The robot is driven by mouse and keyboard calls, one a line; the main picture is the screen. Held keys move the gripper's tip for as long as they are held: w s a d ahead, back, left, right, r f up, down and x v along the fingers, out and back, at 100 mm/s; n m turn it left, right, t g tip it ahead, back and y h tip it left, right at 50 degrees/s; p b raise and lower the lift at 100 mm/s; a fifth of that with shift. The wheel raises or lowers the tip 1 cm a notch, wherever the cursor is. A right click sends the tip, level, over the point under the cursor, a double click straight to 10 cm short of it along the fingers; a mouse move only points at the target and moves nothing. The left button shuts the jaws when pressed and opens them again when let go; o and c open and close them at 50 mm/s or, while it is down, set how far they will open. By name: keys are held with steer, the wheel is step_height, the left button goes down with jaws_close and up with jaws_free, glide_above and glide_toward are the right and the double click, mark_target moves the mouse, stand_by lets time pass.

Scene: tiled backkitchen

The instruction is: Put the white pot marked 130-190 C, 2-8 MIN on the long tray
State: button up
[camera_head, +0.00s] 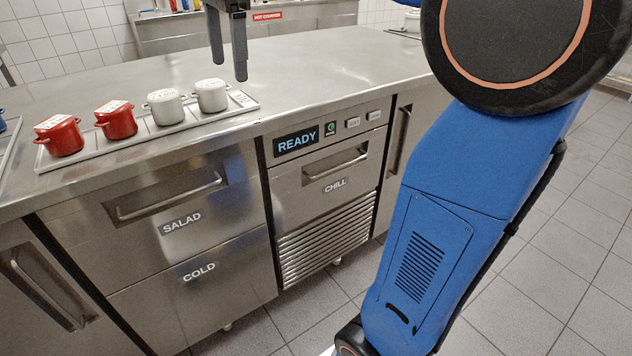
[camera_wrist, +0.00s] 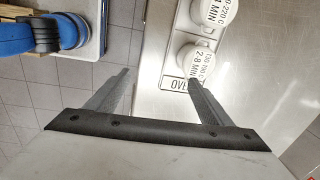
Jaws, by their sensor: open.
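In the wrist view a white pot (camera_wrist: 202,56) has a lid label reading 130-190 C, 2-8 MIN. It appears to be the rightmost white pot (camera_head: 212,96) in the head view, where its writing is too small to read. It stands upright on a long, pale, low tray (camera_head: 85,157) along the counter front; I cannot tell whether this is the tray the task names. My gripper (camera_head: 230,72) is open and empty above the counter, just right of the pots. In the wrist view its fingers (camera_wrist: 157,90) are spread, the right one near the pot.
Another white pot (camera_head: 165,107), marked with a different range, stands beside it. Two red pots (camera_head: 116,120) (camera_head: 59,136) share the tray. A second tray (camera_head: 8,140) edge shows at far left, with a blue pot (camera_head: 2,123) partly cut off. Counter (camera_head: 330,70) right of the tray is clear.

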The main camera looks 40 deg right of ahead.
steer(key=s+d+f+n+t, duration=0.1)
steer(key=s+d+f+n, duration=0.1)
steer(key=s+f+n, duration=0.6)
steer(key=s+d+f+n+t, duration=0.2)
steer(key=s+f+n, duration=0.7)
steer(key=s+f, duration=0.8)
step_height(320, 180, down, 3)
steer(key=shift+d+t, duration=0.15)
steer(key=shift+t, duration=0.15)
